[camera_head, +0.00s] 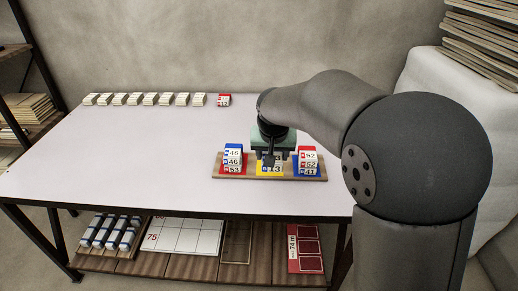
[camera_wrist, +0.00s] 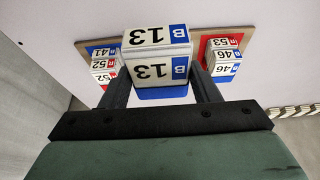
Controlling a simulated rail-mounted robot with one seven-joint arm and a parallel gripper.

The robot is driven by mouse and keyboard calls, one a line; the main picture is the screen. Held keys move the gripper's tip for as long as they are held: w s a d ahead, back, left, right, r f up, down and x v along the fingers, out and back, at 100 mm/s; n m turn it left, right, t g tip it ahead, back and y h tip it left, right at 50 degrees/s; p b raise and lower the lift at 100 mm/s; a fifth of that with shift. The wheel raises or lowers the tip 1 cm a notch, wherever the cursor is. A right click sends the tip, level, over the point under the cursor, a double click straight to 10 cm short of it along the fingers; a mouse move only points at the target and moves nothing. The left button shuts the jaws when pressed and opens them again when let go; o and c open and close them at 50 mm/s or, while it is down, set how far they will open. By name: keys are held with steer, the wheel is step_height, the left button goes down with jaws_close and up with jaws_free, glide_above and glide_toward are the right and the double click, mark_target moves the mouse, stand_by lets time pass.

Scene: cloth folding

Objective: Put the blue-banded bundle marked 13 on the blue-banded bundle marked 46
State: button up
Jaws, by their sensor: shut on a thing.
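The blue-banded bundle marked 13 (camera_wrist: 157,70) is between the two fingers of my gripper (camera_wrist: 160,92), which is shut on it. It looks nearer to the wrist camera than its neighbours, but its height over the tray is unclear. In the head view my gripper (camera_head: 270,157) hides part of this bundle (camera_head: 273,168), in front of a yellow pad (camera_head: 261,171). In the wrist view bundle 46 (camera_wrist: 222,69) shows to the right of the fingers.
Several pale bundles (camera_head: 148,99) and a red-banded bundle (camera_head: 224,100) line the table's back. The table's left and middle (camera_head: 110,145) are clear.

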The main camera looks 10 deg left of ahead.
steer(key=a+r+p, duration=0.6)
steer(key=a+p, duration=0.1)
steer(key=a, duration=0.1)
steer(key=p, duration=0.3)
glide_toward(233, 148)
steer(key=shift+w+d+f, duration=0.1)
steer(key=shift+w+f, duration=0.8)
steer(key=shift+f, duration=0.1)
steer(key=shift+w+a+f+p, duration=0.15)
steer(key=shift+f+p, duration=0.25)
steer(key=shift+f, duration=1.25)
steer(key=shift+f, duration=0.15)
steer(key=o, duration=1)
